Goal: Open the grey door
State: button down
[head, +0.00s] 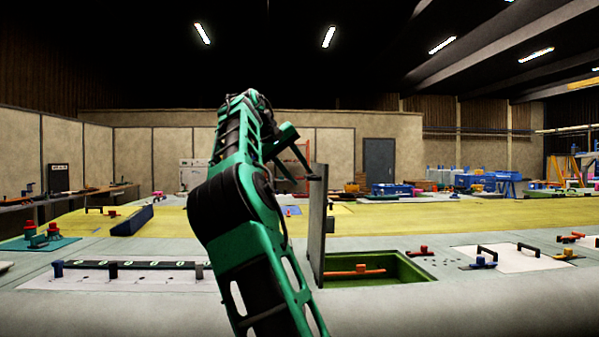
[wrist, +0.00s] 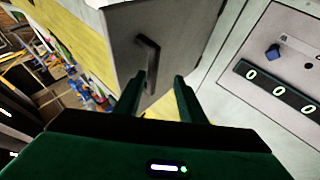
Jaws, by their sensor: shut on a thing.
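The grey door (head: 318,225) stands upright, swung up at the left edge of a green-lined recess (head: 400,272) in the work surface. In the wrist view the door's grey face (wrist: 185,30) fills the top middle, with a dark bar handle (wrist: 148,58) on it. In the head view my green and black arm reaches up in front of the door, and the fingers are mostly hidden.
An orange-red bar (head: 355,272) lies in the open recess. A pale panel with a dark strip (head: 135,265) lies to the left, and a white panel with black handles (head: 510,258) to the right.

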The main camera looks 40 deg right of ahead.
jog(key=shift+a+f+y, duration=0.2)
jog(key=shift+f+y, duration=0.1)
jog(key=shift+f, duration=0.95)
jog(key=c, duration=1.7)
grip_release()
jog(key=o, duration=0.7)
jog(key=shift+w+f, duration=0.15)
jog(key=shift+w, duration=0.1)
jog(key=shift+o, duration=0.6)
jog(key=shift+w+a+f, duration=0.1)
jog(key=shift+w, duration=0.15)
jog(key=shift+d, duration=0.3)
jog(key=c, duration=0.9)
jog(key=shift+s, duration=0.15)
jog(key=shift+s+d+r, duration=0.1)
jog(key=shift+s+r, duration=0.2)
jog(key=shift+r, duration=0.05)
jog(key=shift+r, duration=0.1)
